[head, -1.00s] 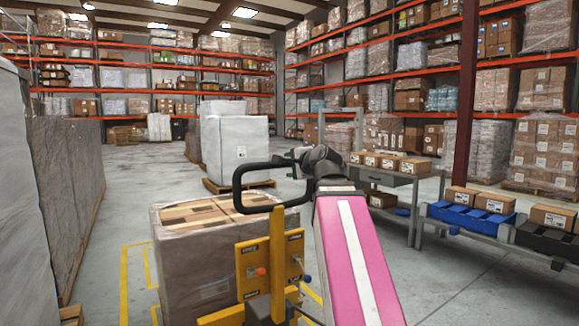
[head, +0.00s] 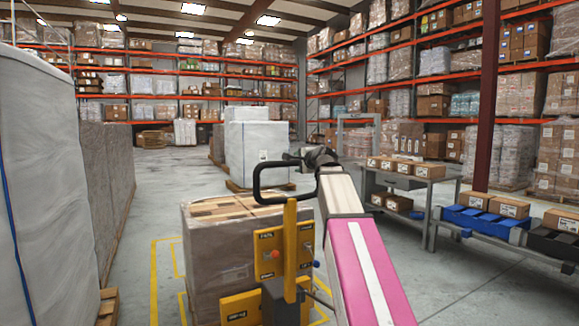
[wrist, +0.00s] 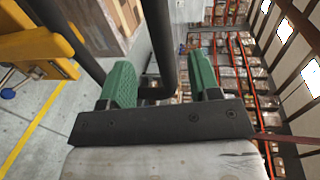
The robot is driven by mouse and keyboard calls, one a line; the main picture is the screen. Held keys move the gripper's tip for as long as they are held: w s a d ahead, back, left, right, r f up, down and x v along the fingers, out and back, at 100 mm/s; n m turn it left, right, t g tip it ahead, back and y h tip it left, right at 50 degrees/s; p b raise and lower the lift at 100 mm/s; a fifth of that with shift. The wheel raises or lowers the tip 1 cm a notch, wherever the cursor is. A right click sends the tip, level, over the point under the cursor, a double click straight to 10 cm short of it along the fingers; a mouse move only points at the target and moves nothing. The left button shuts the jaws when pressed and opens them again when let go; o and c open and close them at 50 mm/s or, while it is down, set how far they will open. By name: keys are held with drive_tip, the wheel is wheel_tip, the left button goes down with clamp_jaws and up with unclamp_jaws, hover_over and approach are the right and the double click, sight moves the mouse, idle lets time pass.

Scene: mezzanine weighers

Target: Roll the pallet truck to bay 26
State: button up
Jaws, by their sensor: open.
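The pallet truck (head: 270,258) is yellow, with a black loop handle (head: 256,182) and a control panel with red and blue knobs. It stands with a wrapped load of brown boxes (head: 210,260) beyond its mast. My gripper (head: 318,157) is at the right end of the handle loop. In the wrist view my gripper (wrist: 165,88) is open, its green pads apart, with a black handle bar showing between them. I cannot tell whether the pads touch it. Yellow floor lines (head: 154,275) run by the load; no bay number is readable.
A tall wrapped stack (head: 35,190) and grey wrapped loads (head: 108,190) line the left. A white wrapped pallet load (head: 258,150) stands ahead. A grey workbench (head: 410,180) and a stand with blue bins (head: 480,220) are right. Open floor lies ahead-left.

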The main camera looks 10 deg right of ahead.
sight(292, 164)
drive_tip(key=x, duration=1)
drive_tip(key=shift+w, duration=0.2)
clamp_jaws()
drive_tip(key=shift+s+d+f, duration=0.1)
drive_tip(key=shift+s, duration=0.55)
drive_tip(key=shift+s+d, duration=0.1)
drive_tip(key=shift+s, duration=0.1)
unclamp_jaws()
drive_tip(key=shift+w, duration=0.15)
